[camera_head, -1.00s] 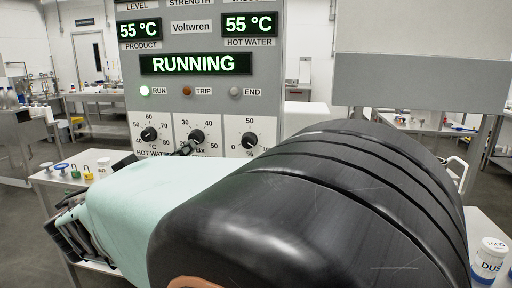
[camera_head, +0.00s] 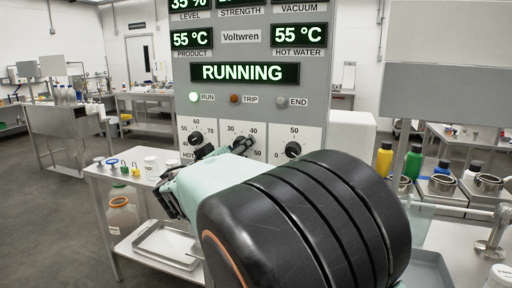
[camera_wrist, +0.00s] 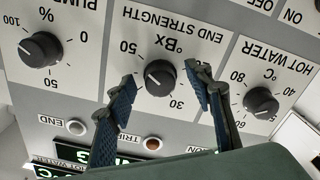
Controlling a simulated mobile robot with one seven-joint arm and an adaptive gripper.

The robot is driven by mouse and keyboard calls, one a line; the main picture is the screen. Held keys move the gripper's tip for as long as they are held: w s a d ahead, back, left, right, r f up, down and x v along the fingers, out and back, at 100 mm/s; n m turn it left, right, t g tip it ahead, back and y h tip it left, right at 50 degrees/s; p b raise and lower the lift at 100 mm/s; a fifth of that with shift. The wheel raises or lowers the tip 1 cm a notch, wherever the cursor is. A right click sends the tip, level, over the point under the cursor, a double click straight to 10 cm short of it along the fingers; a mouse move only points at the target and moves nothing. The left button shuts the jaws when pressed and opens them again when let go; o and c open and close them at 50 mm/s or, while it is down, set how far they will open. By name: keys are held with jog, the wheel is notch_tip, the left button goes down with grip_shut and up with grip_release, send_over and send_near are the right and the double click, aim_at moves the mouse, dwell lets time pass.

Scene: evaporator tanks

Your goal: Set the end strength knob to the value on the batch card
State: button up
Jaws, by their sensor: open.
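The black end strength knob (camera_wrist: 160,77) is in the middle of the wrist view, upside down there, with a °Bx scale around it. The 30 and 50 marks show; the knob's pointer is hard to read. My gripper (camera_wrist: 162,84) is open, with one blue-padded finger on each side of the knob. I cannot tell whether either finger touches it. In the head view my gripper (camera_head: 223,150) is at the panel's lower middle dial, and its fingers partly hide the knob there. No readable batch card shows.
The hot water knob (camera_wrist: 261,103) and pump knob (camera_wrist: 42,49) sit on either side. The control panel (camera_head: 256,105) reads RUNNING, with the run lamp (camera_head: 194,97) lit. A side table (camera_head: 118,178) stands left, and bottles (camera_head: 384,159) with steel vessels stand right.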

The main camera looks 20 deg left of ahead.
jog(key=c, duration=1.1)
jog(key=shift+c, duration=0.2)
